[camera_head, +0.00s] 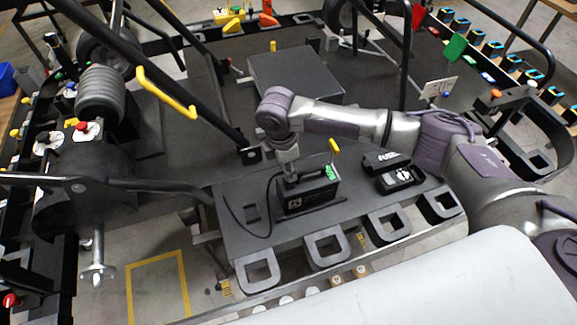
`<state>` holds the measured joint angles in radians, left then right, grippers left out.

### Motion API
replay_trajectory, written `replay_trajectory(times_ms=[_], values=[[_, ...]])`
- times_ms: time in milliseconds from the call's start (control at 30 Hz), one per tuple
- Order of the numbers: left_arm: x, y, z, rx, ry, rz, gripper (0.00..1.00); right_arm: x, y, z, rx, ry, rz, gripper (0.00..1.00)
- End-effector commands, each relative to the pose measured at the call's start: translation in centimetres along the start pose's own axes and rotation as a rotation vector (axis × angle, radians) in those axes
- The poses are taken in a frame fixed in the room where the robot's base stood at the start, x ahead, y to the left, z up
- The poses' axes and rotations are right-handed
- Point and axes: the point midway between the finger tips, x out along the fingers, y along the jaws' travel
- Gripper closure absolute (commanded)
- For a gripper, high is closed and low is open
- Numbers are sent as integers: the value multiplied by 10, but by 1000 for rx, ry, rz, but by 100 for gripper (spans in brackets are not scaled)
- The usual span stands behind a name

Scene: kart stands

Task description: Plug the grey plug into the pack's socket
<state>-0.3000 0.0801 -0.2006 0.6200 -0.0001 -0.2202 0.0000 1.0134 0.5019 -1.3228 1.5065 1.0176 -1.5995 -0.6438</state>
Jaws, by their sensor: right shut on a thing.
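The pack (308,193) is a black box with a green marking, standing on the dark shelf of the kart stand in the head view. My right gripper (290,178) points down at the pack's left top end, shut on the grey plug. The plug is mostly hidden by the fingers and too small to make out. A thin black cable (270,218) loops from beside the gripper over the shelf. The socket is hidden, so I cannot tell whether the plug is in it. My left gripper is not in view.
A black device (394,172) lies right of the pack, and a yellow-tipped lever (334,147) stands behind it. Square black holders (327,249) line the shelf's front edge. A black bar with a yellow grip (166,93) crosses at the left. A flat black box (296,75) is behind my arm.

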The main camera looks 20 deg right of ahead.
Motion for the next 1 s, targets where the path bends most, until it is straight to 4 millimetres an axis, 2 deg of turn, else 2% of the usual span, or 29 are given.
replay_trajectory(times_ms=[433,1000], values=[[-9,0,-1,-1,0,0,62,-1,0,0,0,0,0,100],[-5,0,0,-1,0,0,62,5,0,-1,0,0,0,100]])
